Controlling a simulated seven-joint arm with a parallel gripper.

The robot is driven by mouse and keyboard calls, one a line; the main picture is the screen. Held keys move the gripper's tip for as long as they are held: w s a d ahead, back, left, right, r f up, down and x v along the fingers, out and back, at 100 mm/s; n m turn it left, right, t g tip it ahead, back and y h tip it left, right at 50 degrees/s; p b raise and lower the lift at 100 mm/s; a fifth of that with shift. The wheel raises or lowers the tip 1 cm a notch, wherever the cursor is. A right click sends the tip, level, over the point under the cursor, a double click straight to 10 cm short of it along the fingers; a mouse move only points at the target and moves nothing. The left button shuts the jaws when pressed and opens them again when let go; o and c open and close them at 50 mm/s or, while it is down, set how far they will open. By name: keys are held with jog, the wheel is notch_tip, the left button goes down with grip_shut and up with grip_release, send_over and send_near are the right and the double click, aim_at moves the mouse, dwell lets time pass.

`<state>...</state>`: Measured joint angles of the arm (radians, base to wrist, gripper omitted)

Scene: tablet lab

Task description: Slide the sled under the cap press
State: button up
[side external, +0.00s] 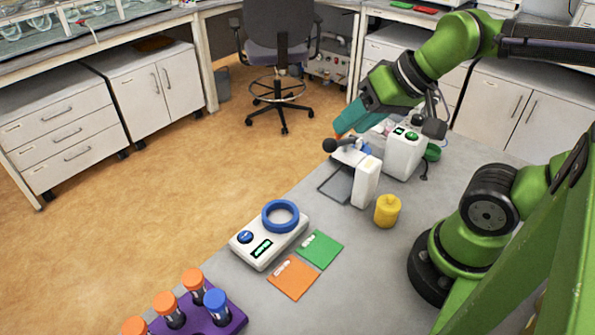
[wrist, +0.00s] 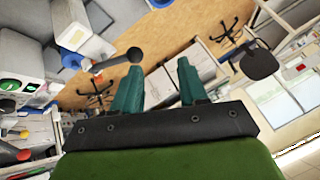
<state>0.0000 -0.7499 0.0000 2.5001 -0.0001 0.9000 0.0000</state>
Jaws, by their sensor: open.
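The cap press (side external: 366,182) is a white upright stand with a lever ending in a black ball knob (side external: 330,145). The knob and lever also show in the wrist view (wrist: 134,54), just beyond my left finger. A small blue part (side external: 362,148) sits behind the press, partly hidden; I cannot tell whether it belongs to the sled. No sled can be made out clearly. My gripper (side external: 342,131) has teal fingers and is by the press top, behind the lever. In the wrist view, my gripper (wrist: 158,75) is open with nothing between its fingers.
A white machine with a green button (side external: 404,155) stands right of the press. A yellow bottle (side external: 387,211) stands in front. A dark square outline (side external: 333,188) lies left of the press. A blue-ringed device (side external: 268,240), green card (side external: 320,249), orange card (side external: 293,278) and purple tube rack (side external: 235,318) are nearer.

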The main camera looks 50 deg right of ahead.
jog(key=shift+o, duration=0.7)
jog(key=shift+w+d+f, duration=0.1)
jog(key=shift+d+f, duration=0.1)
jog(key=shift+f, duration=0.05)
jog(key=w+d+m+g+h, duration=0.25)
jog(key=w+d+g, duration=0.45)
jog(key=w+d, duration=0.9)
jog(key=shift+y, duration=0.25)
jog(key=f, duration=0.5)
jog(key=s+d+f, duration=0.1)
jog(key=f, duration=0.4)
jog(key=s+f, duration=0.1)
jog(key=f, duration=0.4)
jog(key=shift+s+d+f, duration=0.1)
jog(key=shift+s+d, duration=0.1)
jog(key=shift+s, duration=0.05)
jog(key=shift+c, duration=0.2)
grip_shut()
jog(key=shift+a, duration=0.1)
